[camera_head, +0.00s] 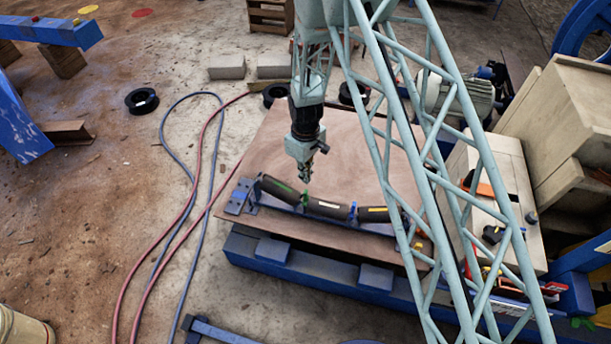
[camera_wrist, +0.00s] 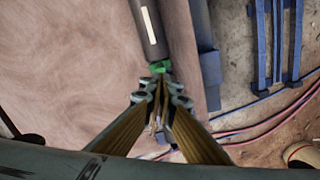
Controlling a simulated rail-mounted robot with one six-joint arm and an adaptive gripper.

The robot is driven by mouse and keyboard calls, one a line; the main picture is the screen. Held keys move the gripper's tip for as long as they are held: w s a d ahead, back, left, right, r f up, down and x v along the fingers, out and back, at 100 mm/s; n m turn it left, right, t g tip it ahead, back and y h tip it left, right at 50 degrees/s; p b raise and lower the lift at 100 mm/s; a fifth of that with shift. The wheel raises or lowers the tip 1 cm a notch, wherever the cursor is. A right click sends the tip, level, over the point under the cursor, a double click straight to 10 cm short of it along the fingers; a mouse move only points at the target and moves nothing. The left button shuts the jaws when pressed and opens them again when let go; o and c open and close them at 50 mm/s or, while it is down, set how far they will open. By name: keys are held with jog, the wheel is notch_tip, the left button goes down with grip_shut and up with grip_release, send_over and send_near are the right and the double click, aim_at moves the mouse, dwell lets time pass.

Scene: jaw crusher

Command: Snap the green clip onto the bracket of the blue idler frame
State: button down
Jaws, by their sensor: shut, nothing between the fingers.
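The blue idler frame (camera_head: 240,196) holds dark rollers on the brown board, and the left roller is tilted. A small green clip (camera_head: 306,196) is at the joint between the left and middle rollers, where a bracket would be. In the wrist view the green clip (camera_wrist: 160,66) lies at the end of a dark roller (camera_wrist: 150,25), just beyond my fingertips. My gripper (camera_head: 305,178) points down above this joint. In the wrist view my gripper (camera_wrist: 159,98) has its fingertips together with nothing between them. I cannot tell whether the clip is fully seated on the bracket.
A blue bracket piece (camera_head: 352,211) sits between the middle and right rollers. The brown board (camera_head: 290,145) is bare behind the frame. Red and blue hoses (camera_head: 196,190) run along the floor to the left. A beige cabinet (camera_head: 515,180) stands at the right.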

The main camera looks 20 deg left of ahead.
aim_at(305, 191)
jog(key=shift+f+m+p, duration=0.3)
jog(key=shift+m+p, duration=0.25)
jog(key=shift+m, duration=0.75)
jog(key=shift+f, duration=0.2)
jog(key=shift+f+b, duration=0.95)
jog(key=shift+f, duration=1.9)
jog(key=shift+f, duration=0.4)
jog(key=shift+r+p, duration=0.3)
jog(key=shift+r, duration=1.25)
jog(key=shift+r, duration=0.1)
